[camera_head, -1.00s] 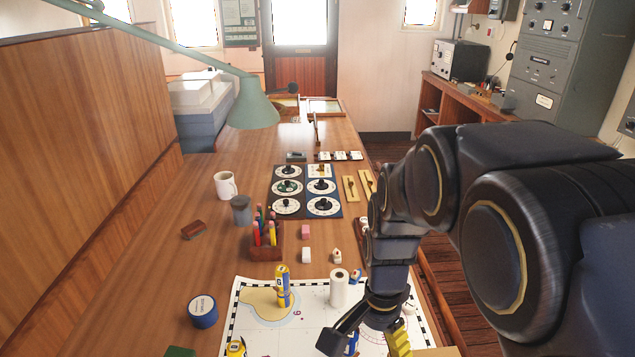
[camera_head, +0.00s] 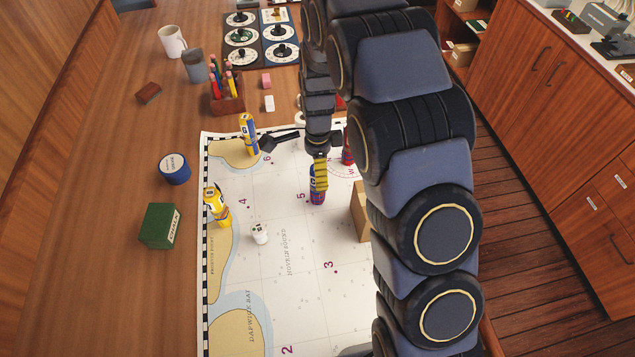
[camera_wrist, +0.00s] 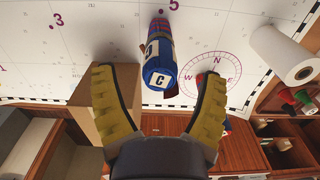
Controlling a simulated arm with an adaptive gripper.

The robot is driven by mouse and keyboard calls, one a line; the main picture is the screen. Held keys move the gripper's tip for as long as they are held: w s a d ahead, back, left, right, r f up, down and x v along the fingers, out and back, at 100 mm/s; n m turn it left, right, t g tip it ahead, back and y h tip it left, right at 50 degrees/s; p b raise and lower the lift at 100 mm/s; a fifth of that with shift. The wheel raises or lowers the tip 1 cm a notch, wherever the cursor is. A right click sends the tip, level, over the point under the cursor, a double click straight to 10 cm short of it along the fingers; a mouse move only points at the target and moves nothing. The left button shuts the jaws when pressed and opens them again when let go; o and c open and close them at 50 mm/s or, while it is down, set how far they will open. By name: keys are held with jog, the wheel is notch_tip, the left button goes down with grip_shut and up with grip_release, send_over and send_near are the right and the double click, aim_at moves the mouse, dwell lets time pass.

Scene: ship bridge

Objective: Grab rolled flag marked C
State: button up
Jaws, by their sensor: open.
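The rolled flag marked C is blue and red, with a white label on its end (camera_wrist: 160,78). In the wrist view it lies in the gap between the two yellow fingers. In the head view, a blue and red roll near the chart's "5" (camera_head: 317,197) looks like the same flag, partly hidden by a finger. My gripper (camera_head: 294,160) is open over the chart; the wrist view shows its fingertips apart (camera_wrist: 158,74) with nothing clasped. Whether they touch the flag cannot be told.
The chart (camera_head: 300,290) carries two yellow and blue rolls (camera_head: 248,134) (camera_head: 216,206), a small white object (camera_head: 260,233) and a tan box (camera_head: 360,212). A red item (camera_head: 348,150) is near the compass rose.

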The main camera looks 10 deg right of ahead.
notch_tip(320, 180, down, 3)
jog(key=c, duration=1.2)
